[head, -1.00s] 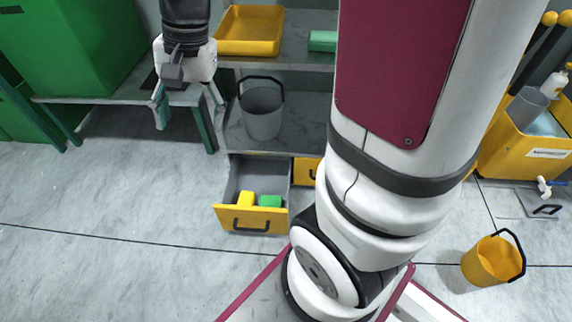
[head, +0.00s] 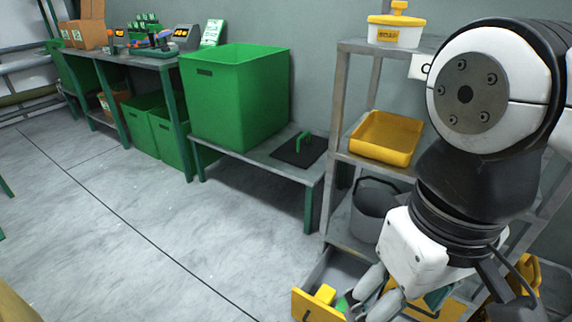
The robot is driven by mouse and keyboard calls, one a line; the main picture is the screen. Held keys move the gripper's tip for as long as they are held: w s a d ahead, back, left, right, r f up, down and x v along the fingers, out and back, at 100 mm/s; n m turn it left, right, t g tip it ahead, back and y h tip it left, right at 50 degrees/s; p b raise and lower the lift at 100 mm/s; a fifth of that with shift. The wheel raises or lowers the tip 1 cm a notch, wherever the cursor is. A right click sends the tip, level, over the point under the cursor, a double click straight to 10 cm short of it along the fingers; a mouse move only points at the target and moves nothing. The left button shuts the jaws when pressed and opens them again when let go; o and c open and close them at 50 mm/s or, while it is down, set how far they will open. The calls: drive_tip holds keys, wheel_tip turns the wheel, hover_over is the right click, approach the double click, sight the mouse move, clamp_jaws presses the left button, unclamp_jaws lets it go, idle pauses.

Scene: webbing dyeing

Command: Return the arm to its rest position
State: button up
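My arm fills the right side of the head view, bent with its wrist hanging down. My gripper (head: 408,300) is at the lower right, pointing down, with its grey and teal fingers apart. I see nothing between them, though the fingertips are partly cut off or hidden. Behind and beside it is the open drawer with a yellow front (head: 318,306); a yellow block (head: 325,294) and part of a green block (head: 342,305) show in it.
A grey shelf holds a yellow tray (head: 386,138), a grey bucket (head: 374,207) and a lidded tub (head: 394,32). A large green bin (head: 236,98) stands on a low bench left of it. A workbench (head: 135,61) is farther back. The floor at left is clear.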

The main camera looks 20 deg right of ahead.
idle(0.3)
wheel_tip(320, 180, up, 34)
drive_tip(key=t+p, duration=0.4)
drive_tip(key=p, duration=2.8)
drive_tip(key=shift+d, duration=0.2)
drive_tip(key=shift+w, duration=0.1)
